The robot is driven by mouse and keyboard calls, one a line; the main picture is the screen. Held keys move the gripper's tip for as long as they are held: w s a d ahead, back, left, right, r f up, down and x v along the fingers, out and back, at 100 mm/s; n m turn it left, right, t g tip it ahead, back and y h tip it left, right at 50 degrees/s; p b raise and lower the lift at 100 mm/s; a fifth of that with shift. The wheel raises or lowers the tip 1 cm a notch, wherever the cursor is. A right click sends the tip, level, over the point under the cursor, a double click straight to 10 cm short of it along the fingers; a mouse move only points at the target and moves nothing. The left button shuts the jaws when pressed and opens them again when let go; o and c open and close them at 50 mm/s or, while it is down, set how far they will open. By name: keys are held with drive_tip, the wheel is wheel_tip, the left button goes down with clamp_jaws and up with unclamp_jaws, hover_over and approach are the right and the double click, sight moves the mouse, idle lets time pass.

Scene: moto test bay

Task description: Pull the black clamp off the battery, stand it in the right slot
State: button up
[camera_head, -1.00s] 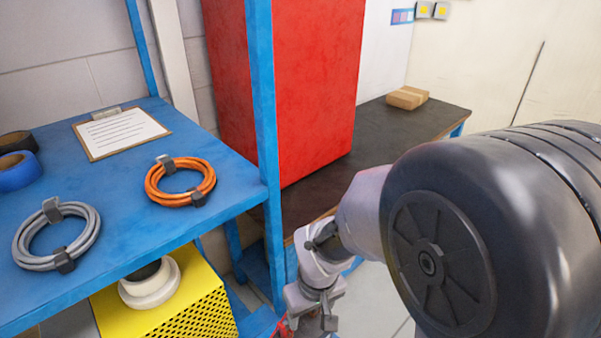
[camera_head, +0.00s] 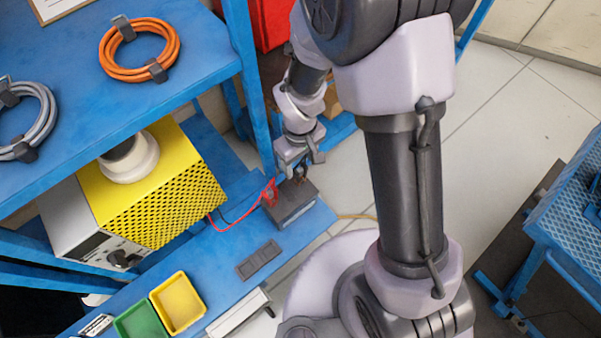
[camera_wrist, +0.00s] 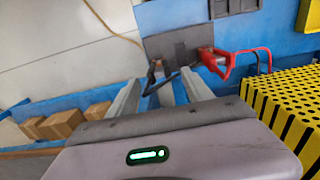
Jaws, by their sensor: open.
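The dark grey battery (camera_head: 293,208) sits on the lower blue shelf; it also shows at the top of the wrist view (camera_wrist: 178,40). The black clamp (camera_wrist: 157,77) is at the battery's near edge in the wrist view, between the finger ends of my gripper (camera_wrist: 161,86). My gripper is open, and I cannot tell whether either finger touches the clamp. In the head view my gripper (camera_head: 299,160) is just above the battery and partly hides the clamp. A red clamp (camera_head: 270,193) is on the battery's left side. The dark slotted holder (camera_head: 259,260) lies on the shelf in front of the battery.
A yellow perforated charger (camera_head: 165,190) stands left of the battery, with a red cable between. Green (camera_head: 140,320) and yellow (camera_head: 178,302) bins are at the front left. A blue shelf post (camera_head: 250,90) rises close behind my gripper. Cardboard boxes (camera_wrist: 62,122) show in the wrist view.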

sight(300, 175)
wheel_tip(300, 175, down, 8)
drive_tip(key=b, duration=0.6)
idle(0.9)
clamp_jaws()
drive_tip(key=shift+r, duration=0.15)
drive_tip(key=shift+r+p, duration=2.05)
drive_tip(key=shift+r, duration=0.9)
